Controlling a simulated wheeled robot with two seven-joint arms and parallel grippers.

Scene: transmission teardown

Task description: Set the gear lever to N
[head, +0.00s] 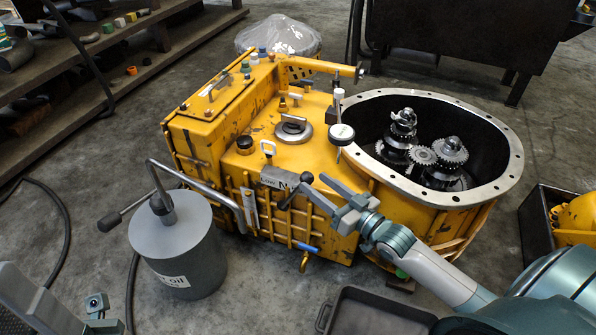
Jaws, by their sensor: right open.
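The yellow transmission housing (332,196) stands on the floor in the middle of the view. The lever plate (279,178) on its near side carries the letters "LOW" and "N"; the rest is hidden or too small to read. The gear lever has a dark round knob (307,177) at the right end of the plate, by the N. A second dark ball (283,204) shows just below. My right gripper (317,189) is open, its fingers pointing left at the lever, very close to the knob. I cannot tell whether they touch.
A grey oil can (180,257) with a long pump handle stands left of the housing. A black tray (377,312) lies on the floor in front. The open bell housing rim (513,165) surrounds exposed gears (424,155). Wooden shelves (72,62) stand at the upper left.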

